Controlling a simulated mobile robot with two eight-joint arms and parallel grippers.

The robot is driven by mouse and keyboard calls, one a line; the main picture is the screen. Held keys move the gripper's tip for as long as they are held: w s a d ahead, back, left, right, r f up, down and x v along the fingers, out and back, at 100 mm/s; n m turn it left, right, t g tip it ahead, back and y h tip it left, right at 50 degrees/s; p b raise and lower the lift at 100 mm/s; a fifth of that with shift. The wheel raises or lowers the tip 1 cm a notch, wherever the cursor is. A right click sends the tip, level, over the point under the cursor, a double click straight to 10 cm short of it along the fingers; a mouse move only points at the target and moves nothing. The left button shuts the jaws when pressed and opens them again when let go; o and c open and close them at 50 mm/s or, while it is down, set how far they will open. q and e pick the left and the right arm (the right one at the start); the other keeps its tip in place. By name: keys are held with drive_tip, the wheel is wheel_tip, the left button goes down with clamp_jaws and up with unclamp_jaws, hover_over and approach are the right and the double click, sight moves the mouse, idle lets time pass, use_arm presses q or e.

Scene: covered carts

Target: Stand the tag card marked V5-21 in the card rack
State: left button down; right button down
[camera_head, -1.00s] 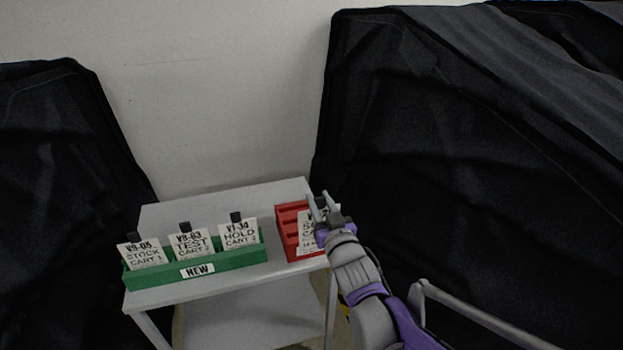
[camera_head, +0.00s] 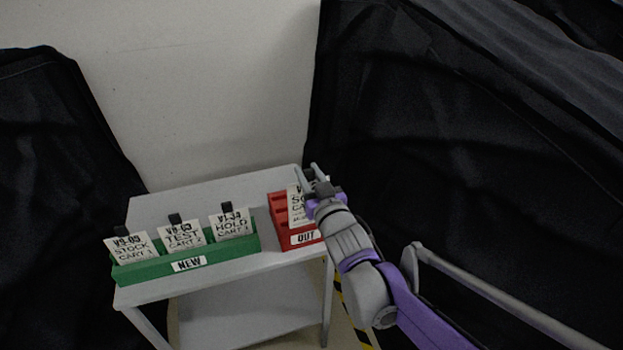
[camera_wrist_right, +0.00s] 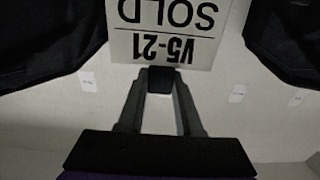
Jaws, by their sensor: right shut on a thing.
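My right gripper (camera_head: 309,178) is shut on the black tab (camera_wrist_right: 159,80) of a white tag card (camera_head: 295,206). The wrist view shows the card (camera_wrist_right: 172,32) reading V5-21 and SOLD, upside down in that view. In the head view the card shows in front of the red rack (camera_head: 279,237), marked OUT, partly hidden by my gripper. Whether it touches the rack cannot be told. A green rack (camera_head: 150,271), marked NEW, holds three white cards with black tabs: V9-09 STOCK (camera_head: 132,248), TEST (camera_head: 182,236) and HOLD (camera_head: 229,223). My left gripper is not in view.
Both racks stand on a grey cart top (camera_head: 200,198). A lower shelf (camera_head: 245,305) is below. Black covered carts stand left (camera_head: 60,180) and right (camera_head: 470,150), the right one close beside my arm. The cart top behind the green rack is clear.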

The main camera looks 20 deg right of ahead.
drive_tip(key=shift+w+f+b, duration=0.55)
drive_tip(key=shift+w+f, duration=0.1)
drive_tip(key=shift+w, duration=2.3)
wheel_tip(320, 180, down, 8)
drive_tip(key=b, duration=0.5)
drive_tip(key=shift+r, duration=0.2)
drive_tip(key=shift+a+f, duration=0.1)
drive_tip(key=shift+f, duration=0.05)
drive_tip(key=shift+f+b, duration=0.85)
drive_tip(key=shift+f, duration=0.1)
drive_tip(key=c, duration=0.5)
unclamp_jaws()
